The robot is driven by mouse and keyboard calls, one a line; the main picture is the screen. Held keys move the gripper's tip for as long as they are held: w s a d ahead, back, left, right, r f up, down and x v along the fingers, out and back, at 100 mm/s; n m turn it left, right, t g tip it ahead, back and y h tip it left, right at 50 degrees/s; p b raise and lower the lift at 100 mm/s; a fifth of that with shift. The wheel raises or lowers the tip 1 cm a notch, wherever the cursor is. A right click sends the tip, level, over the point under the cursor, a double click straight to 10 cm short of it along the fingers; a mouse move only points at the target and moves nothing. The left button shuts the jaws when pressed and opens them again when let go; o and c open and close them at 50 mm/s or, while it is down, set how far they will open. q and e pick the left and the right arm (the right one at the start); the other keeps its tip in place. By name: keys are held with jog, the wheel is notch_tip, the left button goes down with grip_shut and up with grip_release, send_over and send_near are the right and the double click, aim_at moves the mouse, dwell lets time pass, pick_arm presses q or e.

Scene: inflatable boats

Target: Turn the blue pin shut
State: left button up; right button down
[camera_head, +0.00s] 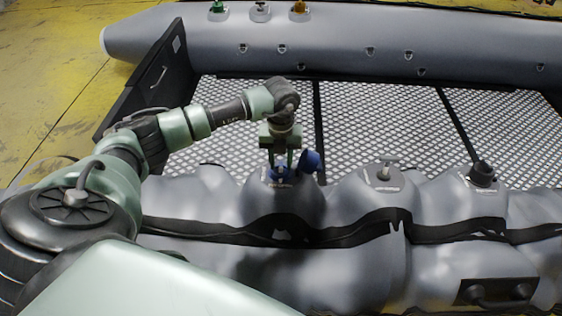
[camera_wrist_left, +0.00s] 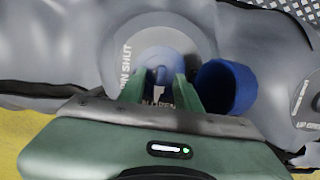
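The blue pin (camera_wrist_left: 161,76) sits in the middle of a round grey valve plate with printed lettering, including "SHUT" and "OPEN". In the head view, the blue valve (camera_head: 280,176) is on the near grey tube, partly hidden by my left gripper (camera_head: 281,162). In the left wrist view, the fingers of my left gripper (camera_wrist_left: 161,92) stand apart on either side of the pin, with gaps visible. I cannot tell whether the fingertips reach down to the pin's height. A blue cap (camera_wrist_left: 226,87) hangs open just right of the right finger. My right gripper is not in view.
On the same tube to the right are a valve with a pale pin (camera_head: 384,173) and a valve with a black cap (camera_head: 482,174). The patterned boat floor (camera_head: 375,120) lies behind. The far tube (camera_head: 330,45) carries green, white and orange fittings at its top.

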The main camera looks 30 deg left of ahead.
pick_arm(q)
grip_shut()
